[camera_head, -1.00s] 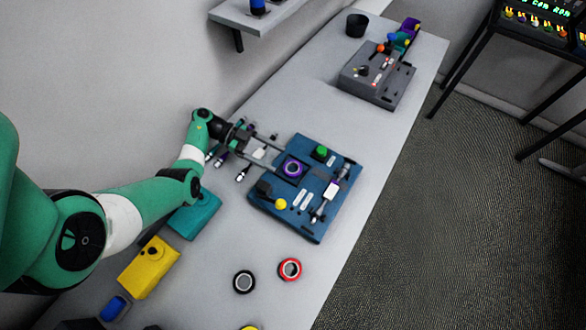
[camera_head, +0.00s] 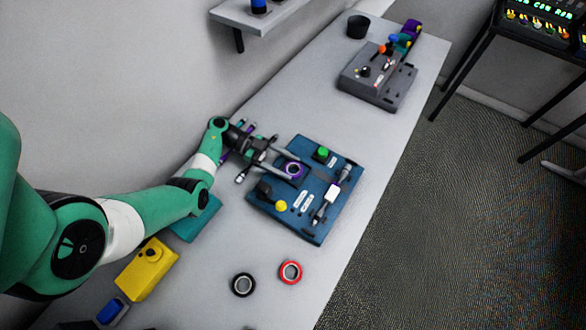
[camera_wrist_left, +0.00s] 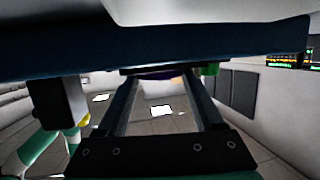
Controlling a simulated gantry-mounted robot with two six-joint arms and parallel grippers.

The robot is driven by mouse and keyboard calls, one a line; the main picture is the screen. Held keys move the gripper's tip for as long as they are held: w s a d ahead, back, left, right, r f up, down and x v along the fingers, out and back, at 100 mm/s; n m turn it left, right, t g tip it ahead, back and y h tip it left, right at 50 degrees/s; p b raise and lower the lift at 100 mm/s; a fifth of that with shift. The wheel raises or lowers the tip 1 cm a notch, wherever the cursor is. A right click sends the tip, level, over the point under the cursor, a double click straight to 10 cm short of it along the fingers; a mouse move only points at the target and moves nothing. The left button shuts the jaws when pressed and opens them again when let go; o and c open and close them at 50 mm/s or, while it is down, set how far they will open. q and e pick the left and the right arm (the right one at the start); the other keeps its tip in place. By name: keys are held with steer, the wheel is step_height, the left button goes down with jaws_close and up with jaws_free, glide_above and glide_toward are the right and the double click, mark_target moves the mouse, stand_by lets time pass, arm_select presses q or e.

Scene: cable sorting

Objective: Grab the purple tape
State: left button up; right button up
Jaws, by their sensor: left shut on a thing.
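The purple tape (camera_head: 293,170) is a dark roll with a purple rim on the blue board (camera_head: 318,229). My left gripper (camera_head: 291,168) reaches over the board from the left, its two fingers on either side of the roll, shut on it. In the left wrist view the purple tape (camera_wrist_left: 158,75) is a thin purple strip between the far ends of the fingers, mostly hidden. I cannot tell if the roll is clear of the board. My right gripper is not in view.
A black tape (camera_head: 243,284) and a red tape (camera_head: 290,272) lie in front. A grey box (camera_head: 377,75) stands farther back.

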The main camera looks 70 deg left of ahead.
arm_select(q)
steer(key=shift+r, duration=0.1)
steer(key=shift+r, duration=0.25)
steer(key=r+p, duration=0.2)
steer(key=s+d+r+p, duration=0.1)
steer(key=r+p, duration=0.3)
steer(key=shift+s+d+r, duration=0.3)
steer(key=shift+s+d, duration=0.05)
steer(key=s+d+r+p, duration=0.4)
steer(key=s+d, duration=0.1)
steer(key=s+d+r+p, duration=0.2)
steer(key=shift+s+d, duration=0.25)
steer(key=shift+s+d+f+p, duration=0.15)
steer(key=shift+s+d+p, duration=0.2)
steer(key=shift+d+p, duration=0.05)
